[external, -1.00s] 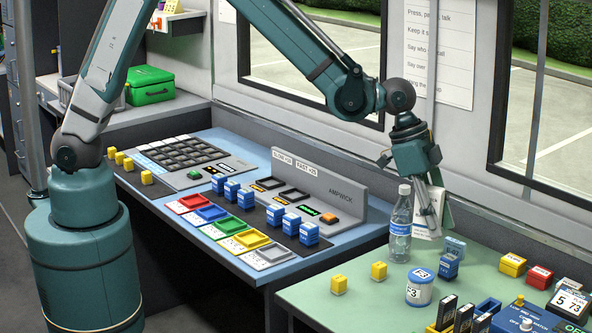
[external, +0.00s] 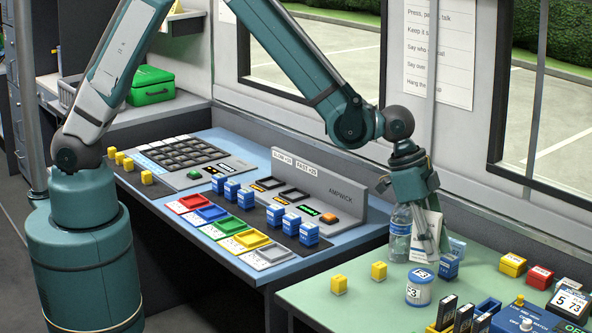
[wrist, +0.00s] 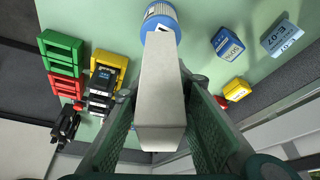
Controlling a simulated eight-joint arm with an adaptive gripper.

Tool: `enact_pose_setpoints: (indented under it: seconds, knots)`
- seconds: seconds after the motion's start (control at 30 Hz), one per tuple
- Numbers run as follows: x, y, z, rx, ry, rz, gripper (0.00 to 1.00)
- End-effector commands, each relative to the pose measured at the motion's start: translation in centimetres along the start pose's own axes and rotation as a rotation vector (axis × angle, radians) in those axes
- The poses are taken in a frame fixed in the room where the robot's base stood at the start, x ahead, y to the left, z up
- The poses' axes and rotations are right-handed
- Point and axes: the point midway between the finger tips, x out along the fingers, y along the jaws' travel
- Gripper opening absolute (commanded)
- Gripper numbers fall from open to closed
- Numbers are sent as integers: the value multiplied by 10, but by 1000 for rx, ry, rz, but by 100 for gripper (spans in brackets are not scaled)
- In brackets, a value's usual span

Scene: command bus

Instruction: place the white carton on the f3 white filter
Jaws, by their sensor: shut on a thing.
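The white carton (external: 424,239) is in my gripper (external: 432,236), upright and held between the two fingers. In the wrist view the carton (wrist: 160,95) fills the middle, with a green finger pad on each side. The f3 white filter (external: 418,292) is a short white cylinder with a blue lid and an F-3 label. It stands on the green table, in front of and below the carton. In the wrist view a blue round top, likely the filter (wrist: 160,17), shows beyond the carton's far end and is partly hidden by it.
A clear water bottle (external: 399,238) stands close beside the carton, partly hidden by my gripper. Blue blocks (external: 448,267) sit just right of the filter. Black-topped items (external: 447,312) stand in front.

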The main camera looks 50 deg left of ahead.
Motion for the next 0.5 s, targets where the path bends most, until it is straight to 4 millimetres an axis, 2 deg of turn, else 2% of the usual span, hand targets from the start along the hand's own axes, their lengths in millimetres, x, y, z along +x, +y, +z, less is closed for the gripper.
enact_pose_setpoints:
  seconds: [0.5]
  knots:
    - [34, 0, 14, 0, 0, 0, 6]
